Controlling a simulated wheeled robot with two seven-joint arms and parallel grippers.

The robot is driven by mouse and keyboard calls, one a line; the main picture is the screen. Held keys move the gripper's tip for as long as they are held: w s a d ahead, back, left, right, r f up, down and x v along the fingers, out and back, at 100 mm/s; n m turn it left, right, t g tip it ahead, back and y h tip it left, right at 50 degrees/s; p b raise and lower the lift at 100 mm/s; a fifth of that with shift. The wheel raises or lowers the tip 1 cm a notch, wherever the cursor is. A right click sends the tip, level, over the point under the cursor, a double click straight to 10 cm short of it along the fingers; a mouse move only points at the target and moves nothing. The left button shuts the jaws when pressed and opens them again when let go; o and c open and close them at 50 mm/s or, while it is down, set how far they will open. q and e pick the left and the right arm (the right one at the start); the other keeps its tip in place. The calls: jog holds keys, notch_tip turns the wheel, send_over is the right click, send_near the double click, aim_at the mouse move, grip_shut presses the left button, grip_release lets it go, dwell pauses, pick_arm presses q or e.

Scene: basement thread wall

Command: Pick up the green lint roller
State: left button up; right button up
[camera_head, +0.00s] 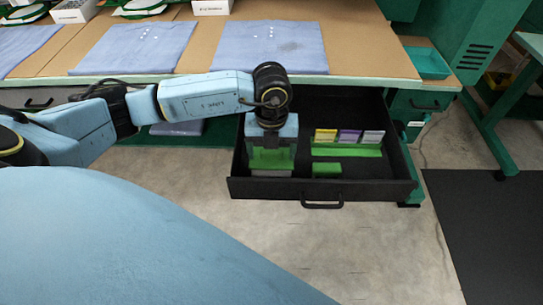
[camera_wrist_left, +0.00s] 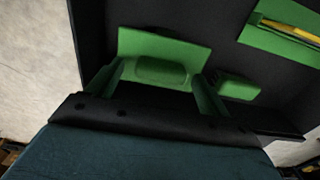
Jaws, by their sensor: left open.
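My left gripper (camera_head: 270,162) reaches down into the open black drawer (camera_head: 375,190), at its left part. In the left wrist view its two green fingers (camera_wrist_left: 160,75) stand apart, with nothing clamped. A rounded green object (camera_wrist_left: 159,70) lies between and beyond the fingertips, in front of a flat green piece (camera_wrist_left: 135,42). A smaller green block (camera_wrist_left: 238,88) lies just right of the right finger; it also shows in the head view (camera_head: 327,170). I cannot tell for sure which green object is the lint roller. My right gripper is not in view.
A green holder (camera_head: 345,151) with yellow, purple and grey items stands in the drawer's right half. The drawer walls surround the gripper. The wooden bench (camera_head: 360,40) with blue mats (camera_head: 135,48) overhangs behind; a teal tray (camera_head: 427,63) sits at its right.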

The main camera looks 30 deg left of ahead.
pick_arm(q)
jog(key=c, duration=1.4)
jog(key=shift+r, duration=0.1)
